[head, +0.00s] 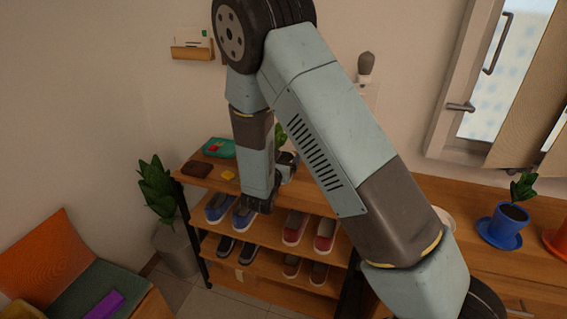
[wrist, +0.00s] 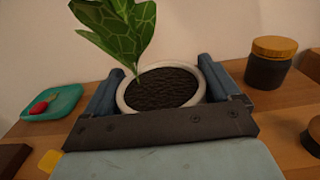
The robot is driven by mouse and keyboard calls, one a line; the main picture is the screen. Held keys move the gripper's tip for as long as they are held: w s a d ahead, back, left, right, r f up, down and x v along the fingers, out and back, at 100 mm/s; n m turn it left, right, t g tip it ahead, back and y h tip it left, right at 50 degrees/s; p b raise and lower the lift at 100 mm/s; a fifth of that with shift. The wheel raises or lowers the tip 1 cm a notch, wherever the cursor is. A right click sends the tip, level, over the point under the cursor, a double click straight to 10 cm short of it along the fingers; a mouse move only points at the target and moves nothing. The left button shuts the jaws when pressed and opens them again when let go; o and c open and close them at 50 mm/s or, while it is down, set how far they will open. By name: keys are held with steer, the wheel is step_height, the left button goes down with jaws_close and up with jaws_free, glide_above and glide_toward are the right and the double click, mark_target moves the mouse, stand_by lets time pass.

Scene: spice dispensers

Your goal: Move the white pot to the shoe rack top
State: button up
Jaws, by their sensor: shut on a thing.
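The white pot (wrist: 205,93), with dark soil and a green leafy plant (wrist: 118,28), sits between the two fingers of my gripper (wrist: 165,92) in the wrist view. The gripper is shut on it, one finger on each side. In the head view my arm hides most of the pot, and only some green leaves (head: 280,136) show beside the arm. The wooden shoe rack top (head: 203,184) is below my gripper. The pot's base is hidden, so I cannot tell whether it touches the top.
On the rack top are a teal tray (wrist: 66,101) with a red item, a yellow piece (head: 228,175), a brown wallet-like item (head: 196,169) and a dark jar (wrist: 268,70) with a wooden lid. Shoes (head: 295,228) fill the shelves below. A blue pot (head: 503,228) stands on the right counter.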

steer(key=shift+s+f, duration=0.1)
steer(key=shift+f, duration=1.1)
steer(key=shift+f, duration=0.1)
steer(key=o, duration=1.2)
steer(key=shift+o, duration=0.2)
steer(key=v, duration=1.2)
